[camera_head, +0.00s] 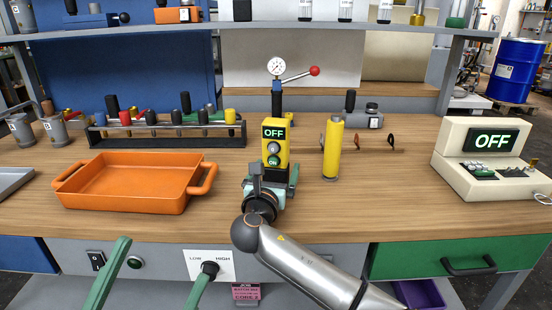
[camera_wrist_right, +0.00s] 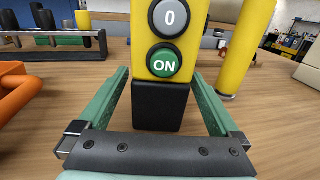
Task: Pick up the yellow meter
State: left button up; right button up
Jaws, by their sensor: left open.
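The yellow meter (camera_head: 275,142) stands upright near the middle of the wooden table, its screen reading OFF. In the right wrist view its lower yellow body (camera_wrist_right: 172,45) shows a grey 0 button, a green ON button and a black base. My right gripper (camera_head: 268,182) reaches it from the front. Its green fingers lie on either side of the meter in the right wrist view (camera_wrist_right: 160,75), close to the base; whether the tips touch is unclear. My left gripper (camera_head: 163,256) is open and empty in front of the table's edge at lower left.
An orange tray (camera_head: 128,208) lies left of the meter. A yellow cylinder (camera_head: 332,150) stands close on the right. A cream console (camera_head: 490,158) is at far right. A rack (camera_head: 165,141) of tools and a gauge with a red-knobbed lever (camera_head: 277,70) stand behind.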

grip_shut()
dwell(0.6)
